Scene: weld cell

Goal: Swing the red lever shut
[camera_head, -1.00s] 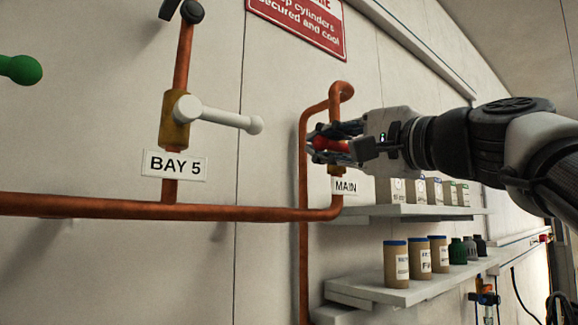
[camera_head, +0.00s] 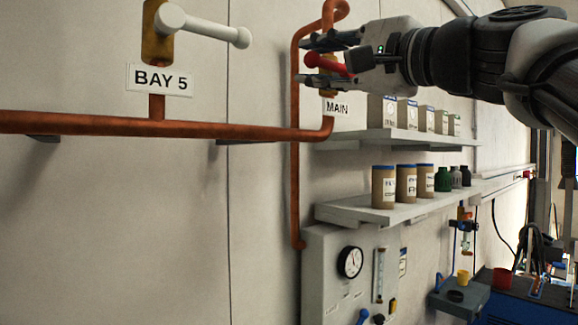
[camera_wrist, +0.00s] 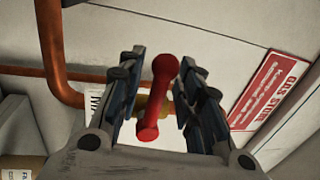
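The red lever (camera_head: 325,65) sits on a brass valve body (camera_head: 328,88) on the copper pipe, above the MAIN label (camera_head: 337,107). In the head view it points roughly sideways, sloping slightly. My gripper (camera_head: 318,62) is around it, one finger above and one below. In the wrist view the red lever (camera_wrist: 158,98) lies between the two open fingers (camera_wrist: 160,90), with a visible gap on each side. The brass body (camera_wrist: 160,103) is partly hidden behind the lever.
A white lever (camera_head: 205,27) stands out from the BAY 5 valve at left. Copper pipes (camera_head: 100,123) run along the wall. Shelves with boxes and jars (camera_head: 405,183) are below my gripper, and a panel with a gauge (camera_head: 350,262) is lower.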

